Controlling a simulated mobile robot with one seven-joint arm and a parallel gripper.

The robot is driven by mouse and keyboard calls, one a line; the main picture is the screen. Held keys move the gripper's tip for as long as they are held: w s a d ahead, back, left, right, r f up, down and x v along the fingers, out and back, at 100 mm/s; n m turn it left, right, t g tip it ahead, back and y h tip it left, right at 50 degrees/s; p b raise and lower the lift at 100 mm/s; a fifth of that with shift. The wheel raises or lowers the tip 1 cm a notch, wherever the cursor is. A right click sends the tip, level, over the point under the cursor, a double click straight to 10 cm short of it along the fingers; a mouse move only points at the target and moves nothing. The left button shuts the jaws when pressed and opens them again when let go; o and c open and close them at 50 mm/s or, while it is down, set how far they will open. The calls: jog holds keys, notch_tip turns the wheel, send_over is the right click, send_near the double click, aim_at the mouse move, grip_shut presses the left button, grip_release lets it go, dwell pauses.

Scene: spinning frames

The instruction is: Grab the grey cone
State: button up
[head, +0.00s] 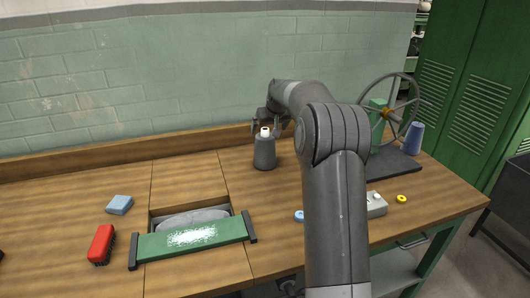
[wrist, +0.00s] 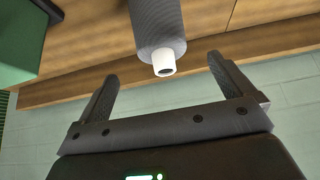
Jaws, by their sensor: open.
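The grey cone (head: 264,153) stands upright on the wooden workbench near the back, with a white tip on top. In the wrist view the cone (wrist: 156,22) comes down from the top edge, its white hollow tip pointing toward my gripper. My gripper (wrist: 163,72) is open, with one finger on each side of the cone's tip and gaps to both. The tip lies roughly between the fingertips and nothing is held. In the head view my gripper (head: 270,122) is at the cone's top, partly hidden by my arm.
A spoked wheel (head: 389,111) on a dark base and a blue cone (head: 413,138) stand at the right. The wall (head: 180,75) is close behind.

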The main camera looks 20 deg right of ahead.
aim_at(266, 135)
jog(key=x, duration=0.9)
jog(key=shift+a, duration=0.1)
jog(key=shift+c, duration=0.5)
jog(key=c, duration=1.8)
